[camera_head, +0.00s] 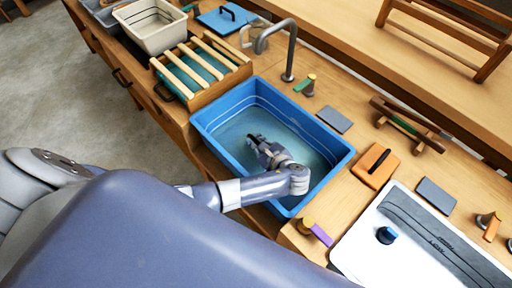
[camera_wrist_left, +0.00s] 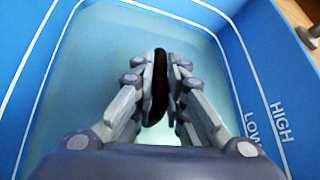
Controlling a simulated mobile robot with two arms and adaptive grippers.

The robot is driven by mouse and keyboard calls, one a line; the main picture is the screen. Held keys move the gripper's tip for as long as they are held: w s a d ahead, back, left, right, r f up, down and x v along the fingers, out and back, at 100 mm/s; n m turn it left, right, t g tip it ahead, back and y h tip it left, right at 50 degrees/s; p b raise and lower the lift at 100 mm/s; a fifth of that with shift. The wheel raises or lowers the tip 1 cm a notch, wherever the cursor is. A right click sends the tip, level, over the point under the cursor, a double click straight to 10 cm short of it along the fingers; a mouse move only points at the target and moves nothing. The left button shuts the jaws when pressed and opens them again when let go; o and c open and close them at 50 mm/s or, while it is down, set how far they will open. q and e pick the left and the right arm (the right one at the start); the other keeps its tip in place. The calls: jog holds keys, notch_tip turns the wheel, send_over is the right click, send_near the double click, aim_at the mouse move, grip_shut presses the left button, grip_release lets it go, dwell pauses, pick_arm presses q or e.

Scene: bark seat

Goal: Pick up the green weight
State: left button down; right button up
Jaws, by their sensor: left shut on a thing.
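My left gripper (camera_head: 256,142) is inside the blue basin (camera_head: 340,157), low over its pale greenish floor. In the left wrist view the gripper (camera_wrist_left: 162,62) is shut on a dark, rounded, handle-like piece (camera_wrist_left: 157,88). The fingers close on it from both sides. What lies under this piece is mostly hidden by the fingers, and I cannot make out a green body clearly. In the head view the fingers hide the held thing. My right gripper is not in view.
The basin walls (camera_wrist_left: 285,60) rise around the gripper. A grey tap (camera_head: 291,55) stands behind the basin. A slatted wooden rack (camera_head: 205,68) is at the left. An orange block (camera_head: 368,176) with a black handle and a white tray (camera_head: 358,250) are at the right.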

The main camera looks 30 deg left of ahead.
pick_arm(q)
jog(key=shift+r, duration=0.1)
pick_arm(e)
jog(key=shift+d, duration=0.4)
